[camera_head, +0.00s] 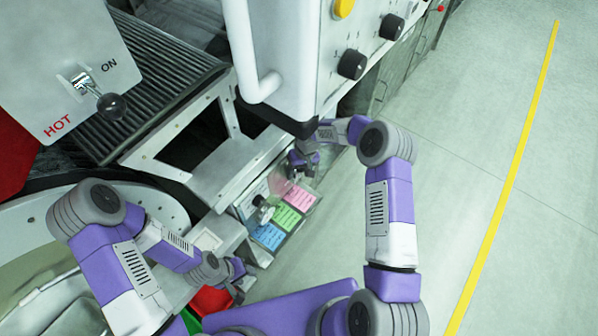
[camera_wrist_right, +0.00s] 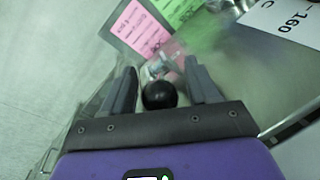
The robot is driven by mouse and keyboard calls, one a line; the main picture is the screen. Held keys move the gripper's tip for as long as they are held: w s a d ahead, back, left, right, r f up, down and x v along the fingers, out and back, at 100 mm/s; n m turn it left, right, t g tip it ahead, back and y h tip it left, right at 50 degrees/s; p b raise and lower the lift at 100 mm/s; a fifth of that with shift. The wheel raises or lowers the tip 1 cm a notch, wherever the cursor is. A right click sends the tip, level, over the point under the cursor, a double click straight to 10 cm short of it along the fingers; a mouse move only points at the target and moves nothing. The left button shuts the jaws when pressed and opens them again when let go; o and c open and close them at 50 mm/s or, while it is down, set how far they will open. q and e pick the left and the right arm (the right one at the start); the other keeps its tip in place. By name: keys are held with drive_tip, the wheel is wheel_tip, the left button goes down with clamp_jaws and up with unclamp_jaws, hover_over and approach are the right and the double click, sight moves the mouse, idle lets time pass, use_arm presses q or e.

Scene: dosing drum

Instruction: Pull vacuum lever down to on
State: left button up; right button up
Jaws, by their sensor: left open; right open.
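In the right wrist view a lever with a round black knob (camera_wrist_right: 160,95) on a short metal stem sits between the open fingers of my right gripper (camera_wrist_right: 162,88). The fingers flank the knob without visibly closing on it. In the head view my right gripper (camera_head: 302,165) is below the white cabinet, close to a small panel with a knobbed lever (camera_head: 262,203). No "vacuum" label is readable. My left gripper (camera_head: 235,282) is open and empty at the lower left, away from the panel.
Pink (camera_head: 299,198), green (camera_head: 287,217) and blue cards (camera_head: 268,236) lie beside the small panel. A larger lever with a black knob (camera_head: 111,106) stands on a panel marked HOT and ON. The white cabinet (camera_head: 290,60) overhangs my right gripper. Floor at right is clear.

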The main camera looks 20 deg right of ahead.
clamp_jaws()
idle(0.3)
use_arm(q)
drive_tip(key=shift+d+f, duration=0.1)
drive_tip(key=shift+f, duration=0.05)
